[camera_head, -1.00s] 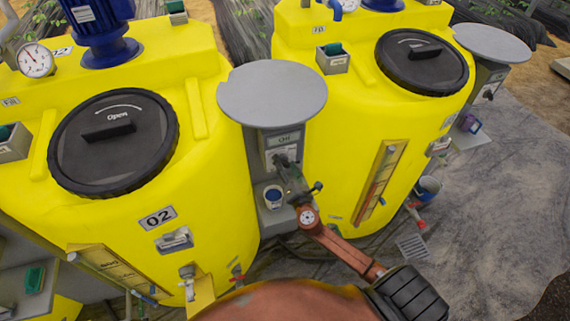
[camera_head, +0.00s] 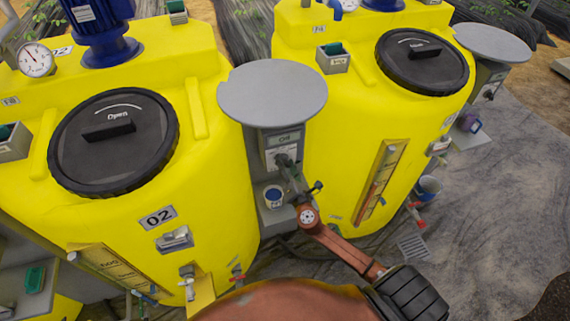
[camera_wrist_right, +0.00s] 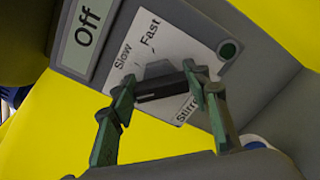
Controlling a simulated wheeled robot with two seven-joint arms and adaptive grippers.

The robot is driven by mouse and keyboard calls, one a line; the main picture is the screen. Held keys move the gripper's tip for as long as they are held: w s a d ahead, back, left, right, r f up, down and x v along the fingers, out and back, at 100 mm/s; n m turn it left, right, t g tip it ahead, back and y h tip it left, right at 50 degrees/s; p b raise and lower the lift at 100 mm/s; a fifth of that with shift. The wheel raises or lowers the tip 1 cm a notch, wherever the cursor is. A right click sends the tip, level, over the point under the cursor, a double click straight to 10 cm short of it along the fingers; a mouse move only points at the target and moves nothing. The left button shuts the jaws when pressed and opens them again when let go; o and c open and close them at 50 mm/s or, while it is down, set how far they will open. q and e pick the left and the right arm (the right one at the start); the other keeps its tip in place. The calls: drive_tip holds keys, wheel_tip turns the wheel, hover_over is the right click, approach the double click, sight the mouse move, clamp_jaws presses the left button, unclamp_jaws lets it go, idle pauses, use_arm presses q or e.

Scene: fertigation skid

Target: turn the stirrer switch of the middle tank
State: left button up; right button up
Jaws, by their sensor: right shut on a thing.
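The yellow tank with the 02 plate (camera_head: 157,217) stands at the left in the head view. The grey stirrer control box (camera_head: 283,141) is on a post beside it, under a round grey cover. My right gripper (camera_head: 286,165) reaches up to this box from below. In the right wrist view, the box's label (camera_wrist_right: 145,48) reads Slow and Fast, and its display (camera_wrist_right: 86,36) reads Off. The dark stirrer switch knob (camera_wrist_right: 160,90) sits between the green fingers of my right gripper (camera_wrist_right: 157,88), which is shut on it. The fingers partly hide the knob and the lower label. My left gripper is not in view.
The round grey cover (camera_head: 272,93) overhangs the box closely. A blue-and-white cup (camera_head: 273,196) is on the post just below my right gripper. A second yellow tank (camera_head: 335,150) stands to the right. Grey floor (camera_head: 510,210) is open at far right.

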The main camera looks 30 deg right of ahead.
drive_tip(key=shift+f+m+b, duration=0.2)
drive_tip(key=shift+m+b, duration=0.5)
drive_tip(key=shift+b, duration=0.15)
drive_tip(key=shift+f+m+b, duration=0.1)
drive_tip(key=shift+m+b, duration=0.9)
drive_tip(key=shift+m, duration=0.2)
drive_tip(key=shift+d+m+b, duration=0.1)
drive_tip(key=shift+m+b, duration=0.55)
drive_tip(key=shift+m, duration=0.55)
drive_tip(key=shift+m+b, duration=0.4)
drive_tip(key=shift+m, duration=0.8)
drive_tip(key=o, duration=1.2)
drive_tip(key=shift+s, duration=0.15)
